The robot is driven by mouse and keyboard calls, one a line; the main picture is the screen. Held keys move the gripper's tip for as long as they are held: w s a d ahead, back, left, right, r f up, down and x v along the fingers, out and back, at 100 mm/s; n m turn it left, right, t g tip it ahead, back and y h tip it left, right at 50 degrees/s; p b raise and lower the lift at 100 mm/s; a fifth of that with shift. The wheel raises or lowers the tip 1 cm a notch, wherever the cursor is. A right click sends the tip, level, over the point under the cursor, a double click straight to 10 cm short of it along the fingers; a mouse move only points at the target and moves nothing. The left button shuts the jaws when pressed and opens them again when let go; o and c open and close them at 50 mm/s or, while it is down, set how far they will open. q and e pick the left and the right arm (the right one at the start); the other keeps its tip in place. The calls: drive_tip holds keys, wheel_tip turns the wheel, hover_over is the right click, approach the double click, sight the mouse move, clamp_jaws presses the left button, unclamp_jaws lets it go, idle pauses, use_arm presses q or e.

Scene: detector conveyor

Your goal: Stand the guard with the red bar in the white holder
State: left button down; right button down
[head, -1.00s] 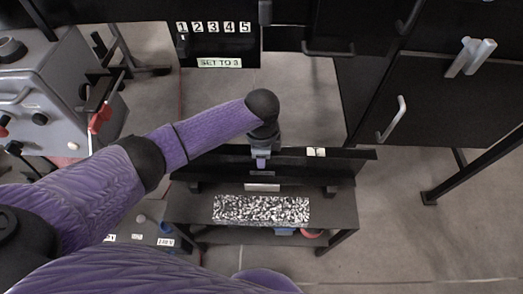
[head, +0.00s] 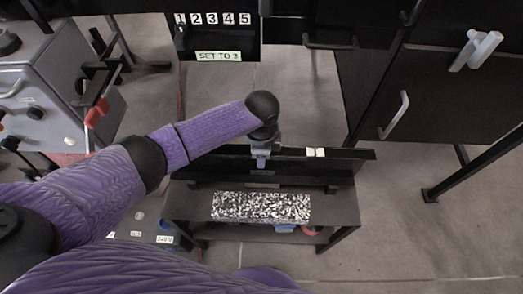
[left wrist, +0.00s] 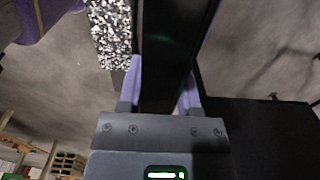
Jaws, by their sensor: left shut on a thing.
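My left gripper (head: 260,158) is shut on the upper edge of a long black panel (head: 215,163), above the back of a low dark bench. In the left wrist view its two purple fingers (left wrist: 161,92) stand on either side of the black panel (left wrist: 170,45). No red bar shows on the side of the panel that I see, so I cannot tell whether it is the guard. I cannot make out a white holder; two small white patches (head: 315,153) show near the panel's right end. My right gripper is not in view.
The dark bench (head: 340,205) carries a black-and-white speckled block (head: 261,207). A red curved thing (head: 309,230) shows under it. A grey machine with a red handle (head: 97,112) stands at left, black cabinets (head: 440,100) at right. Open floor (head: 300,95) lies behind the panel.

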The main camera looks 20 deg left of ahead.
use_arm(q)
drive_tip(key=shift+f, duration=0.25)
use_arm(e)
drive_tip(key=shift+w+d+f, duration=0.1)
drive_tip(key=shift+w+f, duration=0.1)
use_arm(q)
drive_tip(key=shift+c, duration=2.1)
unclamp_jaws()
drive_tip(key=shift+o, duration=1.1)
wheel_tip(320, 180, up, 6)
drive_tip(key=p, duration=0.3)
drive_tip(key=shift+r, duration=0.2)
wheel_tip(320, 180, up, 4)
drive_tip(key=shift+d+f+p, duration=0.1)
drive_tip(key=shift+f+p, duration=0.1)
drive_tip(key=shift+p, duration=0.85)
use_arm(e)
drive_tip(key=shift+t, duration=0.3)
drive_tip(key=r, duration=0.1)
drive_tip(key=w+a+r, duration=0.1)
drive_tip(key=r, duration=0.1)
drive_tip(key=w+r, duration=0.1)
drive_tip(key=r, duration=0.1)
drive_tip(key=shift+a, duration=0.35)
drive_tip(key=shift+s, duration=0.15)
